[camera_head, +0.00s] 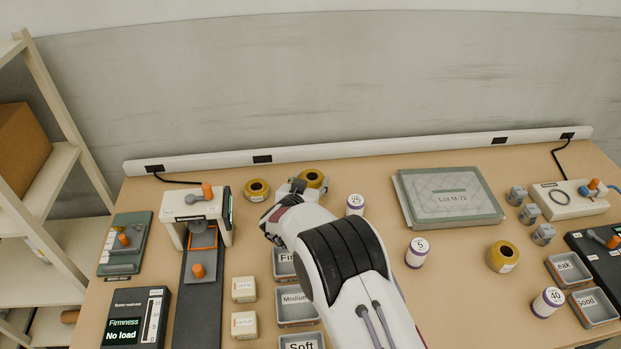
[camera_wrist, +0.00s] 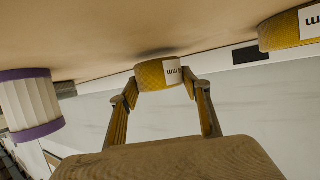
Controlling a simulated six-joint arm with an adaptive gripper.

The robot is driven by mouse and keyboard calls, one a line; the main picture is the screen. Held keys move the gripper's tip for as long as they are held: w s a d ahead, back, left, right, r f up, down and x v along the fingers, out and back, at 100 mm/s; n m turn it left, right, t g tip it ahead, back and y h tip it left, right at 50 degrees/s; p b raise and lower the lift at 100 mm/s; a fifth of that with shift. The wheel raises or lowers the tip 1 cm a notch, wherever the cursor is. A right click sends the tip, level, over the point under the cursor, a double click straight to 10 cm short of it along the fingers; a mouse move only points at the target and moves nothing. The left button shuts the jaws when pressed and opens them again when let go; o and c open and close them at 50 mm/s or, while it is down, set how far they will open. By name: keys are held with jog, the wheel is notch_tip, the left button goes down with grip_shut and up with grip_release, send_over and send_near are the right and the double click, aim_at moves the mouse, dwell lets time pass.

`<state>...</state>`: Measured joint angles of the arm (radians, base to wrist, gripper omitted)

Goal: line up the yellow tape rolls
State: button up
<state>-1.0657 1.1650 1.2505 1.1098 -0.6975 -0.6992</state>
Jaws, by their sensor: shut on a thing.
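Three yellow tape rolls show in the head view. One yellow roll (camera_head: 257,190) lies at the back left, and it also shows at the upper right of the wrist view (camera_wrist: 290,28). A second yellow roll (camera_head: 312,178) is at my gripper, to the right of the first. In the wrist view my gripper (camera_wrist: 164,84) has its two fingers closed on the sides of this second roll (camera_wrist: 158,73). The roll is at or just above the table; I cannot tell which. A third yellow roll (camera_head: 503,256) lies apart on the right side of the table.
White-and-purple rolls marked 25 (camera_head: 355,204), 5 (camera_head: 417,252) and 40 (camera_head: 547,302) stand around; the 25 roll is close to my gripper. A grey tray (camera_head: 402,212) marked Lot M-72 lies at the back. A press (camera_head: 222,215) stands left. Label bins (camera_head: 297,321) lie beneath my arm.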

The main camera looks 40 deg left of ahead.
aim_at(311, 180)
jog(key=shift+f, duration=0.6)
dwell(0.8)
jog(key=o, duration=1.2)
jog(key=shift+r, duration=0.15)
jog(key=shift+r, duration=4.85)
